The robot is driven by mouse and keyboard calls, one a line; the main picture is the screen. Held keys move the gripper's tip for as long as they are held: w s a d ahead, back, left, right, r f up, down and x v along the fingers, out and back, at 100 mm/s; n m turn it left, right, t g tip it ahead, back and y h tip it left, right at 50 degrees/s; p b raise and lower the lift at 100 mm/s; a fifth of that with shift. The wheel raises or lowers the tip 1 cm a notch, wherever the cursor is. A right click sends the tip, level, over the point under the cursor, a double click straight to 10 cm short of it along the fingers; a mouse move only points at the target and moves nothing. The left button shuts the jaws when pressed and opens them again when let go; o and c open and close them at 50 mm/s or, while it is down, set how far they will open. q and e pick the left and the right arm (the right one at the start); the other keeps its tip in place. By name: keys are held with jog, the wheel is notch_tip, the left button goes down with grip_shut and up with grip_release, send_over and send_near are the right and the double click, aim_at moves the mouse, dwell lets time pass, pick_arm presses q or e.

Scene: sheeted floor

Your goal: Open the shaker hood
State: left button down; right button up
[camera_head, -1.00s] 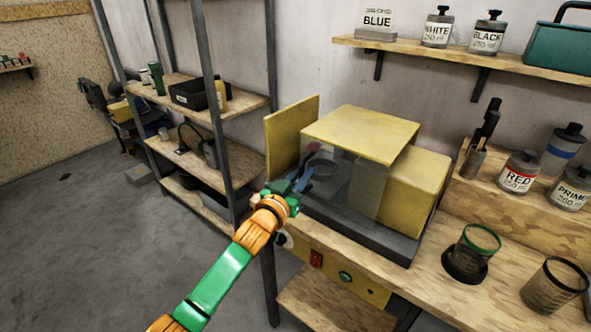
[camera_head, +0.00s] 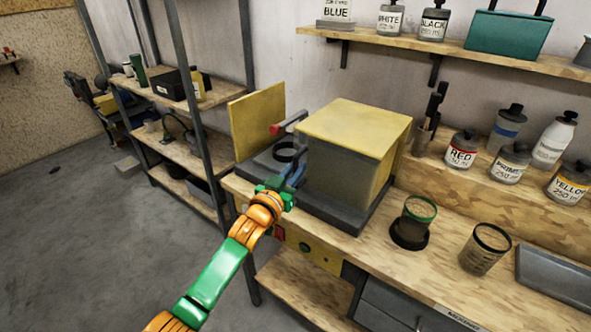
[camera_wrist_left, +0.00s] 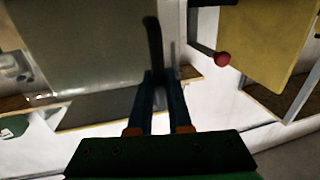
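The shaker stands on the wooden bench. Its hood (camera_head: 352,130), with a yellow top and greyish see-through sides, sits over the right part of the dark base (camera_head: 330,208). The left part of the base is uncovered, showing a dark ring holder (camera_head: 286,151) and a lever with a red knob (camera_head: 275,129). My left gripper (camera_head: 299,170) is at the hood's front left edge. In the left wrist view its blue fingers (camera_wrist_left: 160,80) are closed around a dark upright bar (camera_wrist_left: 153,45), seemingly the hood's handle, beside the hood's grey panel (camera_wrist_left: 85,45). My right gripper is not in view.
A yellow upright panel (camera_head: 257,122) stands left of the base. Right of the shaker are a green-rimmed cup (camera_head: 417,217), a dark-rimmed cup (camera_head: 484,249) and a grey tray (camera_head: 556,281). Labelled bottles line the riser behind. A metal shelf rack (camera_head: 243,45) stands at left.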

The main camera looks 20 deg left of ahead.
pick_arm(q)
jog(key=c, duration=0.8)
grip_release()
jog(key=shift+w+f, duration=0.1)
jog(key=shift+c, duration=0.2)
jog(key=s, duration=0.7)
jog(key=shift+a+b, duration=0.35)
jog(key=shift+a, duration=0.1)
jog(key=shift+f, duration=0.1)
jog(key=s+a+f+g+y, duration=0.1)
jog(key=s+f+g, duration=0.25)
jog(key=f, duration=0.75)
jog(key=s+a+f+g+y, duration=0.15)
jog(key=s+f, duration=0.35)
jog(key=f, duration=0.6)
jog(key=s+a+f+g, duration=0.1)
jog(key=s+f+g, duration=0.3)
jog(key=f, duration=0.7)
jog(key=s+f+g, duration=0.4)
jog(key=s+f, duration=0.3)
jog(key=s, duration=0.8)
jog(key=s+d+f+g, duration=0.1)
jog(key=s+f+g, duration=0.2)
jog(key=s+f, duration=0.5)
jog(key=s, duration=0.8)
jog(key=shift+s+d+m+g, duration=0.2)
jog(key=shift+s+m+g, duration=0.1)
jog(key=shift+g, duration=0.1)
